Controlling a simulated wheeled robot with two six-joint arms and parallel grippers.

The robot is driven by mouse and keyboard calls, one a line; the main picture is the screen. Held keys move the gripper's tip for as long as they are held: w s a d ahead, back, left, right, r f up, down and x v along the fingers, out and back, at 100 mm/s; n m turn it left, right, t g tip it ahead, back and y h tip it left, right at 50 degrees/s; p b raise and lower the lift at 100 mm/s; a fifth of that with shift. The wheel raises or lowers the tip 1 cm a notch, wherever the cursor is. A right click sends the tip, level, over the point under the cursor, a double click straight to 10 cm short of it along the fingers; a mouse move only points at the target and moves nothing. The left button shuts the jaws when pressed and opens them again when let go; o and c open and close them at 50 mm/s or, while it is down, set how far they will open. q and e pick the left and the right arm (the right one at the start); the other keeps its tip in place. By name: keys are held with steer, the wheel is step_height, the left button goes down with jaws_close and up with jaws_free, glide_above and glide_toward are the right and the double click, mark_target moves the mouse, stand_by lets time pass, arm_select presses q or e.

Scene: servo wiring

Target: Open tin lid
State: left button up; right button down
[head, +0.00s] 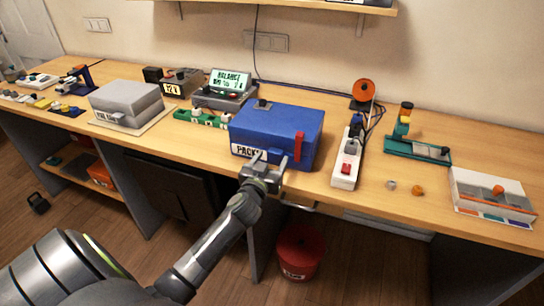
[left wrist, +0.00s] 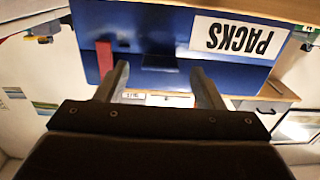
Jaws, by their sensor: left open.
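A blue tin (head: 275,133) with a white PACKS label (head: 248,152) stands near the table's front edge, its lid (head: 285,117) down. A red strip (head: 299,146) runs down its front at the right. My left gripper (head: 269,162) is open and empty at the tin's front, between the label and the red strip. In the left wrist view the tin (left wrist: 140,25) appears upside down, with a dark blue tab (left wrist: 160,62) between the spread fingers (left wrist: 160,72). I cannot tell whether the fingers touch the tin. My right gripper is not in view.
A white power strip (head: 346,165) lies right of the tin. A green board (head: 203,119) and a device with a lit screen (head: 231,80) stand left and behind. A grey box (head: 126,102) is further left. A red bucket (head: 300,254) stands on the floor below.

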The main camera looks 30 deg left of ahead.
arm_select(q)
steer(key=shift+w+a, duration=0.15)
steer(key=shift+w, duration=0.45)
steer(key=shift+c, duration=0.4)
